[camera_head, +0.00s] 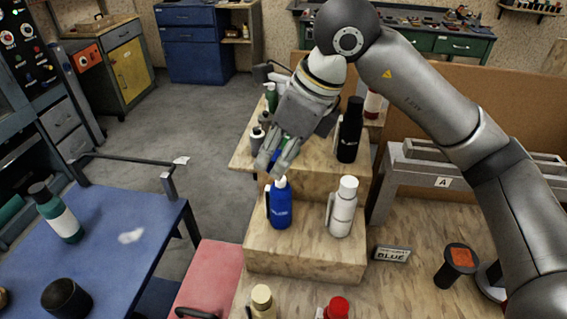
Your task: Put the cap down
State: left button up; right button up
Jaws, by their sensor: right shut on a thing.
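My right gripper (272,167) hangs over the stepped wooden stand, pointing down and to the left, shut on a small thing. A bit of blue (287,156) shows at its fingers, probably the cap; the fingers hide most of it. Just below stands a blue bottle (280,207), upright on the lower step, with a narrow pale top. I cannot tell whether the gripper touches the bottle. My left gripper is not in view.
A white bottle (342,208) stands right of the blue one, a black bottle (351,130) on the step behind. The blue table (105,215) at left has free room around a green-and-white bottle (56,212).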

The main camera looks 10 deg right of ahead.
aim_at(283, 178)
jog(key=w+f, duration=0.1)
jog(key=w+d+f, duration=0.1)
jog(key=f, duration=0.1)
jog(key=shift+w+d+f+p, duration=0.2)
jog(key=shift+w+f+p, duration=0.05)
jog(key=shift+p, duration=0.15)
jog(key=f, duration=0.1)
jog(key=f+p, duration=0.1)
jog(key=f, duration=0.1)
jog(key=shift+w+d+f, duration=0.1)
jog(key=shift+w+d, duration=0.05)
jog(key=shift+w, duration=0.05)
jog(key=shift+f, duration=0.1)
jog(key=shift+f+b, duration=0.45)
jog(key=o, duration=0.7)
jog(key=shift+r, duration=0.1)
